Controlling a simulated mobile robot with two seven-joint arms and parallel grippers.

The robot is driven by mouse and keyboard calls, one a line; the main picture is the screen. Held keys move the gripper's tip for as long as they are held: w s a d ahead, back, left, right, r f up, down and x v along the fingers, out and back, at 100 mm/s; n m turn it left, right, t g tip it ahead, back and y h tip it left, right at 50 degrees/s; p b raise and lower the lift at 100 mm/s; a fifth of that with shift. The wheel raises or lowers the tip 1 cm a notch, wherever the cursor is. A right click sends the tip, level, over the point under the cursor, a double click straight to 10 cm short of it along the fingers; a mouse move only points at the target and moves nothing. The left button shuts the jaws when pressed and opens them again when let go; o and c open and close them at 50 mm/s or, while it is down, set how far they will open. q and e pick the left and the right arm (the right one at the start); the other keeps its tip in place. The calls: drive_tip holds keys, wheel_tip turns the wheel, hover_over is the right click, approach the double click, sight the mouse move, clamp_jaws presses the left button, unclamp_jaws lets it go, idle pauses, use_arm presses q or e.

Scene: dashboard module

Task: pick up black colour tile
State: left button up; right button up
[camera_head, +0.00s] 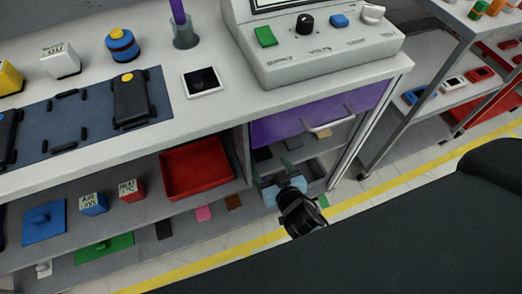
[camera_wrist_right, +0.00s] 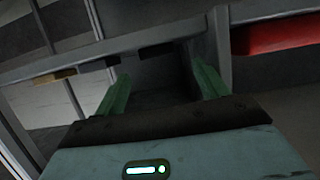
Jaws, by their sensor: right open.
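Flat tiles stand in a row in the compartment below the purple drawer: a black tile (camera_head: 263,154), a second dark tile (camera_head: 293,143) and a tan tile (camera_head: 323,134). In the right wrist view a black tile (camera_wrist_right: 157,49) is ahead, between the directions of the two fingers. Another dark tile (camera_wrist_right: 103,64) and the tan tile (camera_wrist_right: 55,76) are to its left. My right gripper (camera_head: 290,174) is in front of this compartment, with green fingers apart and nothing between them (camera_wrist_right: 160,88). A further black tile (camera_head: 163,230) lies on the lowest level, left. My left gripper is not in view.
The purple drawer (camera_head: 310,118) with its handle is above the gripper. A red tray (camera_head: 196,168) sits on the shelf to the left, and shows at the upper right in the wrist view (camera_wrist_right: 275,36). A grey shelf edge crosses ahead of the fingers.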

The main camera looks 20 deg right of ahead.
sight(261, 149)
drive_tip(key=shift+x, duration=1)
drive_tip(key=x, duration=0.4)
drive_tip(key=shift+w+d+b, duration=0.1)
drive_tip(key=shift+w+b, duration=0.2)
drive_tip(key=shift+b, duration=0.1)
drive_tip(key=shift+c, duration=0.2)
drive_tip(key=c, duration=1)
drive_tip(key=shift+c, duration=0.2)
drive_tip(key=shift+r, duration=0.1)
